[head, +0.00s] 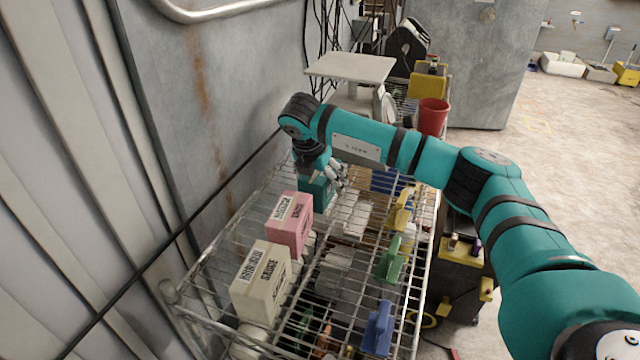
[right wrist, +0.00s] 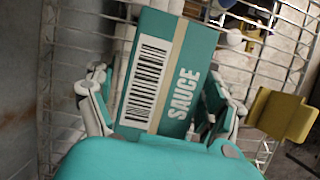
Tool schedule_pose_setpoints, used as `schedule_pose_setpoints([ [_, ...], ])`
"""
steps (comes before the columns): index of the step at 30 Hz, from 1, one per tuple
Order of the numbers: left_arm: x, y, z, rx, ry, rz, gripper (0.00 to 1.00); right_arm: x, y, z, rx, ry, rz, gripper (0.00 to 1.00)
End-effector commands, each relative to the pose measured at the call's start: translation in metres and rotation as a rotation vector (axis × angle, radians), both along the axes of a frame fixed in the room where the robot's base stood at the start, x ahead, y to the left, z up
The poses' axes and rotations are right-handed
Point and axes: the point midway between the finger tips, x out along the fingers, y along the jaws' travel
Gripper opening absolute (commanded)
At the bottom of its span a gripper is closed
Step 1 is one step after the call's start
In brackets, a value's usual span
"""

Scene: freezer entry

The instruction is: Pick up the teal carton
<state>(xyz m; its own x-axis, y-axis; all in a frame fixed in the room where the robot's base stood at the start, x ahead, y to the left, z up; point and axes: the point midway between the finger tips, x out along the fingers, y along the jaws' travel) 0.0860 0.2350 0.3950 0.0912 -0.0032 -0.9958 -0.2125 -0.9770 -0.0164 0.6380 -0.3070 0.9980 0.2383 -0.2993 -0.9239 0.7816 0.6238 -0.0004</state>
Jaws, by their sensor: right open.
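The teal carton (right wrist: 195,84), marked SAUCE with a barcode on a white label, stands on the wire shelf (head: 330,264). In the head view the carton (head: 316,190) is partly hidden behind my right gripper (head: 334,180). My right gripper (right wrist: 160,108) is open in the right wrist view, with its fingers on either side of the carton. I cannot tell whether the fingers touch it. My left gripper is not in view.
A pink carton (head: 289,226) and a cream carton (head: 260,284) stand nearer on the same shelf. Yellow (head: 403,208), green (head: 390,260) and blue (head: 378,328) handled items line its right side. A ribbed wall (head: 60,150) bounds the left.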

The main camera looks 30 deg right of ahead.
Motion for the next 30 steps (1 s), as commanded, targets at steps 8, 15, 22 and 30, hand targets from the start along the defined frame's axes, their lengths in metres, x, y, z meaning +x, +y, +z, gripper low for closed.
schedule_pose_setpoints([
  [8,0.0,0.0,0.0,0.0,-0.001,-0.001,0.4,0.0,0.0,0.0,0.0,0.0,0.0,0.55],
  [15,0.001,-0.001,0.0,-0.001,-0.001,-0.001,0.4,0.0,0.0,0.0,0.0,0.0,0.0,0.24],
  [22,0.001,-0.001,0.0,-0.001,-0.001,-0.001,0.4,0.0,0.0,0.001,0.001,-0.002,0.0,0.1],
  [30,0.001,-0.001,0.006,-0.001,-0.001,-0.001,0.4,0.001,0.0,0.013,0.002,-0.006,-0.001,0.1],
])
